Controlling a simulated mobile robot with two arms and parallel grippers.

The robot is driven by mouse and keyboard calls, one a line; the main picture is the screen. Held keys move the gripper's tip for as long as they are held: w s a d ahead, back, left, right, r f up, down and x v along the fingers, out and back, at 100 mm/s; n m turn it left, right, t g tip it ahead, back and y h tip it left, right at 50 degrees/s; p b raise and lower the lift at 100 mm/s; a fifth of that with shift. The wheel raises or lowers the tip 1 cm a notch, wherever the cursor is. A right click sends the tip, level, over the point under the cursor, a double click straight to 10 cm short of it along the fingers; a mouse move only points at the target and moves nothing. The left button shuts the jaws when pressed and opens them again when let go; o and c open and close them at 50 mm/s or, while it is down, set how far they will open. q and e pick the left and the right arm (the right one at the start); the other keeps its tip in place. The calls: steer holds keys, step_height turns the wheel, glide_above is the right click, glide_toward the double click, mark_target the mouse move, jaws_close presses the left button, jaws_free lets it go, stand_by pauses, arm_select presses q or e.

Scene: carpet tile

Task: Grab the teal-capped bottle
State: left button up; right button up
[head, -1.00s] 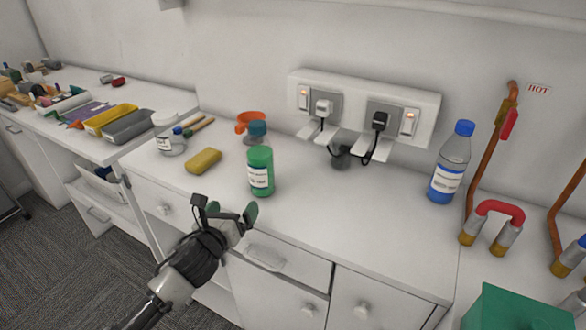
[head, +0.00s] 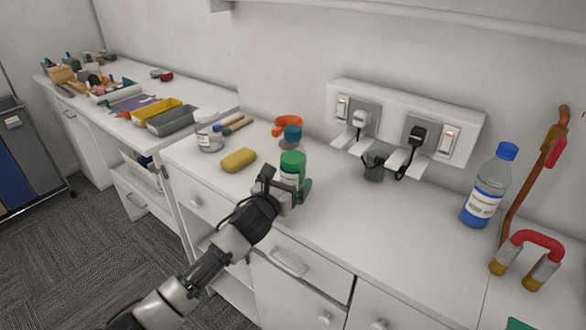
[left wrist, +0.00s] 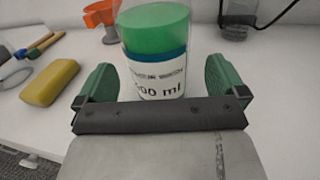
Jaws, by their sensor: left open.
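The teal-capped bottle (head: 293,163) stands upright on the white counter. It is clear, with green liquid and a white label. In the left wrist view the bottle (left wrist: 155,45) fills the upper middle, its label reads "500 ml", and its cap is out of frame. My left gripper (head: 288,190) is open at the near side of the bottle, low on its body. In the left wrist view one green fingertip shows on each side of the bottle, with no clear contact. The gripper hides the bottle's lower part in the head view. My right gripper is not in view.
A yellow sponge (head: 238,160) and a white-lidded jar (head: 208,132) stand left of the bottle. A blue-capped bottle (head: 486,188) stands far right. Counter between the two bottles is mostly clear.

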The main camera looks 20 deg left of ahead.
mark_target(293, 172)
arm_select(q)
steer(key=shift+w+d+r, duration=0.1)
steer(key=shift+w+d, duration=0.05)
steer(key=shift+w, duration=0.7)
steer(key=shift+w+d, duration=0.1)
steer(key=shift+w, duration=0.7)
steer(key=shift+c, duration=0.5)
steer(key=c, duration=1.2)
